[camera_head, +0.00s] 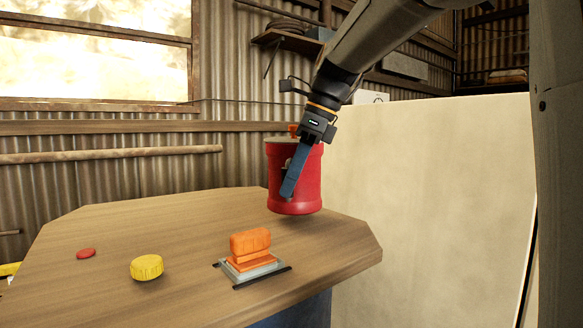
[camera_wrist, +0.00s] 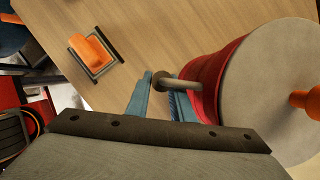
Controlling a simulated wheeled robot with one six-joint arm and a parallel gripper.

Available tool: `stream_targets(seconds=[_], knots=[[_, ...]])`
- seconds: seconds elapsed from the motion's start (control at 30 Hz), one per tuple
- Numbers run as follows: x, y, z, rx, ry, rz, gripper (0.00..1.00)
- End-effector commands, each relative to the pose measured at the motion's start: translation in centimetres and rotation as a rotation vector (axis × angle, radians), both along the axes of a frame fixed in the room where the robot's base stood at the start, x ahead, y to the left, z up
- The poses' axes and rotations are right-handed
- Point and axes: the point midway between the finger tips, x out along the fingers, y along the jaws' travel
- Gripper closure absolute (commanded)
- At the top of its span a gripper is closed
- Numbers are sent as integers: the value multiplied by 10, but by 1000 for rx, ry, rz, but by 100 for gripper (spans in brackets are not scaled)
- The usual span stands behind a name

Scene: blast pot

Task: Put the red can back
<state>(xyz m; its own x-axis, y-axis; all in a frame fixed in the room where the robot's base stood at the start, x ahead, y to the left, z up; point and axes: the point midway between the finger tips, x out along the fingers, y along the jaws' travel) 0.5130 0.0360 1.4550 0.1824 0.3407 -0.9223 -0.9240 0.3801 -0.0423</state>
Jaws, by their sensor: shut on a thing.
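The red can (camera_head: 308,180) is held by my gripper (camera_head: 288,190) over the back right part of the wooden table. It looks upright and a little above the tabletop. In the wrist view the red can (camera_wrist: 212,80) is at the right, with its pale round lid (camera_wrist: 268,95) and an orange knob on the lid facing the camera. My gripper (camera_wrist: 160,95) is shut on a grey handle at the can's side. The can's far side is hidden.
On the table (camera_head: 200,215) are an orange block on a grey and black base (camera_head: 250,250), a yellow cap (camera_head: 146,267) and a small red disc (camera_head: 86,253). A pale panel (camera_head: 430,190) stands right of the table. The table's middle is clear.

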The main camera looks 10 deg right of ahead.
Motion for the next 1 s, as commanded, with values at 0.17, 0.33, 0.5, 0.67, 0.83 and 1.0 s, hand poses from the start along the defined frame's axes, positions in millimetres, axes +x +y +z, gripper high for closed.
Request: stream_targets(seconds=[0.17,0.33,0.5,0.67,0.83,1.0], knots=[[0,-1,-17,1,-5,-2,100],[1,-1,-26,0,-8,-2,100],[1,-1,-26,0,-8,-2,100],[1,-1,-28,0,-7,-3,100],[0,-1,-31,1,1,-3,60],[0,-1,-31,1,1,-3,60]])
